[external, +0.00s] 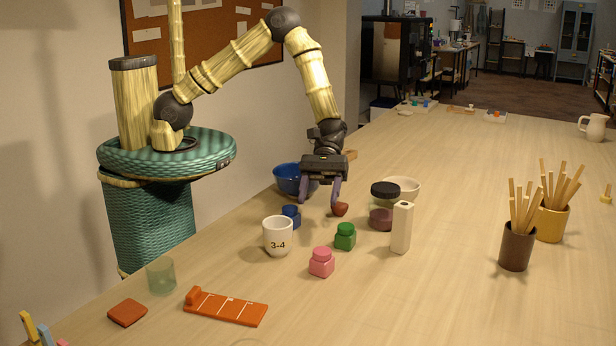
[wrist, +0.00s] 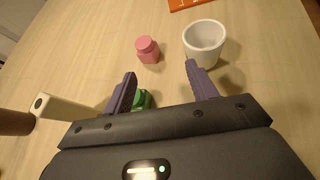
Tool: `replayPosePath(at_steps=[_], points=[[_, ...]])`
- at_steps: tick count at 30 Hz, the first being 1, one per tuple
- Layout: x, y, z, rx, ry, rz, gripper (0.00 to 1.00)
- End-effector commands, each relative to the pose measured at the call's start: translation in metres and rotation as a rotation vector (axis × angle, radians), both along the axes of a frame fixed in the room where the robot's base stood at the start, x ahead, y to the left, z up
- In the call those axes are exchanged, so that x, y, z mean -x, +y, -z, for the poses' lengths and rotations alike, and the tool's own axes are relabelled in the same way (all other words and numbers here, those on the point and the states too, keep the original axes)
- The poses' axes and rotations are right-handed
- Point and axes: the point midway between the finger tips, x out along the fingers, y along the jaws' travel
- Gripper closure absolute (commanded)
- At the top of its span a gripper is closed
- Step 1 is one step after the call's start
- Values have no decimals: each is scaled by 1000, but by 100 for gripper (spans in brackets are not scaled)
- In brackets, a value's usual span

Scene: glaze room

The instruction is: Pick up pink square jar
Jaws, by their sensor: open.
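The pink square jar (external: 321,262) stands upright on the table, in front of the green jar (external: 345,237) and to the right of the white cup marked 3-4 (external: 278,236). In the wrist view the pink jar (wrist: 148,50) lies beyond my fingertips, left of the white cup (wrist: 204,43). My gripper (external: 320,205) points down over the table, farther back than the pink jar and apart from it. Its two purple fingers (wrist: 160,75) are spread with nothing held. The green jar (wrist: 142,98) is partly hidden behind the left finger in the wrist view.
A blue jar (external: 291,216), a blue bowl (external: 288,178), a small red-brown object (external: 340,209) and a tall cream bottle (external: 401,228) stand around my gripper. An orange ruled piece (external: 226,307) lies at the front.

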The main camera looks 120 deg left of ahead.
Motion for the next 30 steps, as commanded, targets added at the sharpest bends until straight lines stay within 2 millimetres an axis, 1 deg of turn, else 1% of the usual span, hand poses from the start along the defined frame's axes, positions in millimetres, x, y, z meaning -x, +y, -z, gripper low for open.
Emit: replayPosePath(at_steps=[1,4,13,16,20,30], points=[[-11,6,5,56,17,-55,43],[-23,10,5,118,34,-113,43],[-24,12,3,126,37,-123,43],[-25,8,4,126,36,-122,43],[-30,-7,9,127,39,-117,43],[-50,-60,32,125,39,-116,43]])
